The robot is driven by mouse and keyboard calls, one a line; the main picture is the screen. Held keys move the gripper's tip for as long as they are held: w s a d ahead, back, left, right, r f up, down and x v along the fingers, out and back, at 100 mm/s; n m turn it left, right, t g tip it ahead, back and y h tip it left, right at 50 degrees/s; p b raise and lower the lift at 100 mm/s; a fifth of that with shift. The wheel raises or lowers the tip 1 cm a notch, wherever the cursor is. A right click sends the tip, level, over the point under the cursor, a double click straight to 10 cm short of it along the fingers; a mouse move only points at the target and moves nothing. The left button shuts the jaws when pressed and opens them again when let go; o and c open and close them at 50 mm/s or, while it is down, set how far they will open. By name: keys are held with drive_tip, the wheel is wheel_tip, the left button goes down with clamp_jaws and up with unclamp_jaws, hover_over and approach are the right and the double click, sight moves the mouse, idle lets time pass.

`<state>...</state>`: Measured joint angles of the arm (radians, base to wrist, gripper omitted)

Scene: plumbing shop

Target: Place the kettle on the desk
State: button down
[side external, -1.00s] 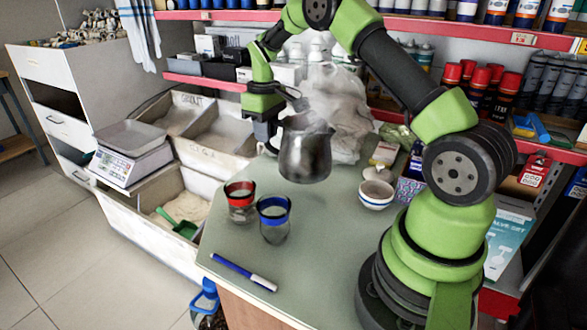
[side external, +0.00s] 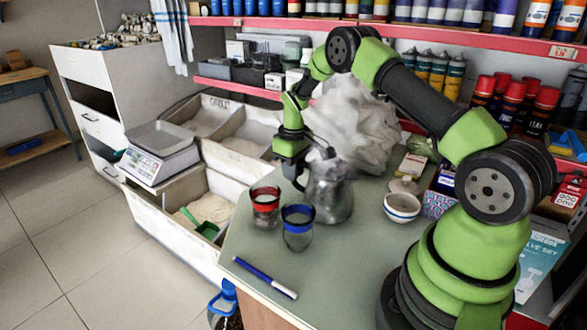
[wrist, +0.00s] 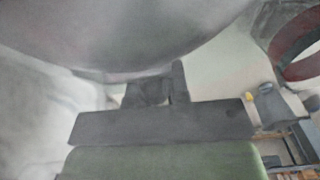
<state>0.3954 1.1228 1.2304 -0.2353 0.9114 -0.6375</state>
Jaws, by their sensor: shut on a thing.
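The kettle (side external: 330,192) is a grey metal vessel, upright, just behind and right of the blue-rimmed glass in the side view. Its base is at or very near the green desk top (side external: 350,260); I cannot tell for sure whether it touches. My gripper (side external: 299,178) is at the kettle's left side, shut on it, probably at its handle; the contact is partly hidden. In the wrist view the kettle's blurred grey body (wrist: 130,35) fills the top, close above my fingers (wrist: 155,92).
A red-rimmed glass (side external: 265,208) and a blue-rimmed glass (side external: 298,230) stand close by. A blue marker (side external: 265,277) lies near the front edge. A white bowl (side external: 402,207) stands to the right, and a crumpled pale bag (side external: 352,120) behind. The desk's front middle is clear.

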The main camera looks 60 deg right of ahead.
drive_tip(key=c, duration=1.1)
unclamp_jaws()
drive_tip(key=shift+r, duration=0.1)
drive_tip(key=s+a+r+t, duration=0.1)
drive_tip(key=a+r, duration=0.1)
drive_tip(key=r, duration=0.7)
drive_tip(key=s+a+r, duration=0.1)
drive_tip(key=a+r, duration=0.1)
drive_tip(key=r, duration=0.8)
drive_tip(key=s+a+r+m+t, duration=0.2)
drive_tip(key=s+a+r+t, duration=0.1)
drive_tip(key=s+a+r, duration=0.4)
drive_tip(key=s+a+m+t+y, duration=0.1)
drive_tip(key=s+a, duration=0.2)
drive_tip(key=s, duration=0.4)
drive_tip(key=s+a+m+t+y, duration=0.1)
drive_tip(key=s+a+t, duration=0.1)
drive_tip(key=s+a, duration=0.2)
drive_tip(key=s, duration=0.3)
drive_tip(key=shift+a, duration=0.15)
